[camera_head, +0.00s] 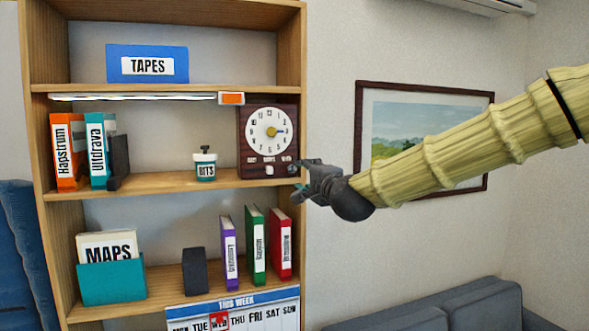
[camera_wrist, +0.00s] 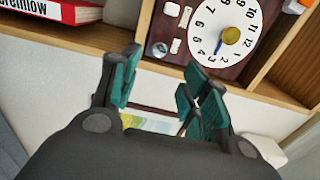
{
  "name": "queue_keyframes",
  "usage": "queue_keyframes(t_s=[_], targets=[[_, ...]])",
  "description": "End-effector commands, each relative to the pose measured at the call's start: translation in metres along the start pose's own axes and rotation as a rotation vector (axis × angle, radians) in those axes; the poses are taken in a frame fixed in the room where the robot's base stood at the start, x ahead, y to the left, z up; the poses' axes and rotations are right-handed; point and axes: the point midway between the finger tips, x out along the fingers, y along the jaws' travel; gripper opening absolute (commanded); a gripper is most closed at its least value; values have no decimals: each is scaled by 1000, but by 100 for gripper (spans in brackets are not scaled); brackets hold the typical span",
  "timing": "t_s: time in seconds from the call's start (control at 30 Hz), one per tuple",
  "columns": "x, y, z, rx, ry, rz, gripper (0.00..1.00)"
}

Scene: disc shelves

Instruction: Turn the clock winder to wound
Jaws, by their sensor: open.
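The clock (camera_head: 248,163) is a dark red-brown box with a white dial, standing at the right end of the middle shelf. It shows tilted in the wrist view (camera_wrist: 183,60). A yellow round piece (camera_wrist: 231,36) sits at the dial's centre, with a blue hand by it. A small silver knob (camera_wrist: 160,49) sits at a corner of the front, near small pale labels too small to read. I cannot tell which part is the winder. My gripper (camera_head: 299,181) is open and empty by the clock's lower right; in the wrist view its fingers (camera_wrist: 161,78) are apart, below the knob.
The wooden shelf upright (camera_head: 303,60) stands right beside the clock. A BITS jar (camera_head: 205,166) is left of it. A light bar with an orange end (camera_head: 231,98) is above. Books, including a red one (camera_head: 281,245), stand below. A framed picture (camera_head: 425,95) hangs behind my arm.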

Motion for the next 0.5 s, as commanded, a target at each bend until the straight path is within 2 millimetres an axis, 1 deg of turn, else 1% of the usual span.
queue_keyframes(t_s=[0.1, 0.5], targets=[[17, -2, 0, -1, 0, 2, 46], [70, -1, 1, -2, -1, 3, 46]])
